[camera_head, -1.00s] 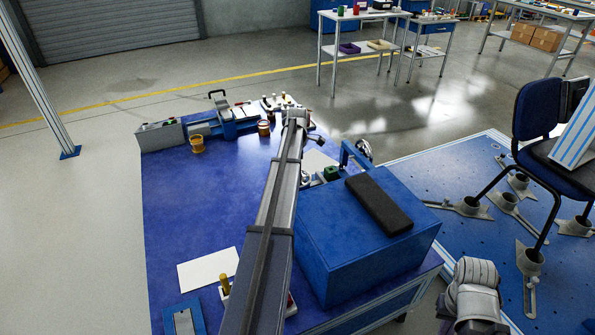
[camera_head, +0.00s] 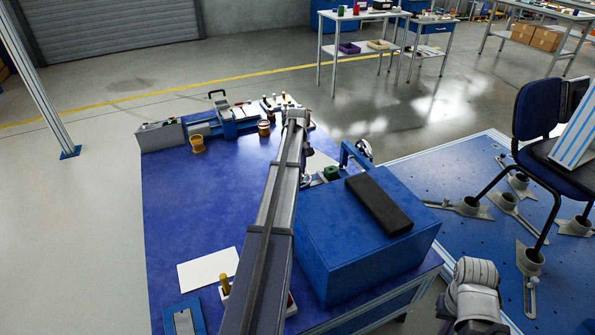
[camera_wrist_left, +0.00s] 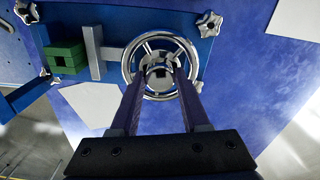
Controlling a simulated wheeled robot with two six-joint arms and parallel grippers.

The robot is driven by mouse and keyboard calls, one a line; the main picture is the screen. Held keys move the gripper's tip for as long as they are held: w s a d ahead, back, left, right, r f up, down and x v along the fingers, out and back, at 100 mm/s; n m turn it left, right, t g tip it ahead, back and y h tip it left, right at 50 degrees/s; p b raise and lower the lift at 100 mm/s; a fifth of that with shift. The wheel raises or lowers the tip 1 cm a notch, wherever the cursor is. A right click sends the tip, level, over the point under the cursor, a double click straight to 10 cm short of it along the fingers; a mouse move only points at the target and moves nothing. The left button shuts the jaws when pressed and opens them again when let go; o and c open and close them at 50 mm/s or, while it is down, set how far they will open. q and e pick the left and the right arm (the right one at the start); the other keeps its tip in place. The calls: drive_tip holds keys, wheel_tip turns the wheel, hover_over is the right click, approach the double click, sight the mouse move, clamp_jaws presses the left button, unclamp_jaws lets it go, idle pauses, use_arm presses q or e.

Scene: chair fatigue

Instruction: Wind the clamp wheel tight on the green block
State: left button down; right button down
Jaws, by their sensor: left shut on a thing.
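The clamp wheel (camera_wrist_left: 181,49) is a shiny chrome ring with a hub and spokes in the left wrist view. My left gripper (camera_wrist_left: 160,75) is shut on the wheel's hub, its two dark fingers on either side of it. The green block (camera_wrist_left: 66,58) is left of the wheel, with a grey clamp bar (camera_wrist_left: 95,52) between them; I cannot tell whether bar and block touch. In the head view the green block (camera_head: 331,173) shows behind a blue box, and my left arm hides most of the clamp.
A large blue box (camera_head: 345,255) with a black pad (camera_head: 379,204) on top stands right of my left arm on the blue table (camera_head: 190,225). White sheets (camera_wrist_left: 87,104) lie around the clamp fixture. Star knobs (camera_wrist_left: 209,23) stand at the fixture's corners.

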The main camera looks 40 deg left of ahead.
use_arm(q)
drive_tip(key=m, duration=0.5)
drive_tip(key=shift+m, duration=0.3)
drive_tip(key=m, duration=2.8)
drive_tip(key=shift+m, duration=3)
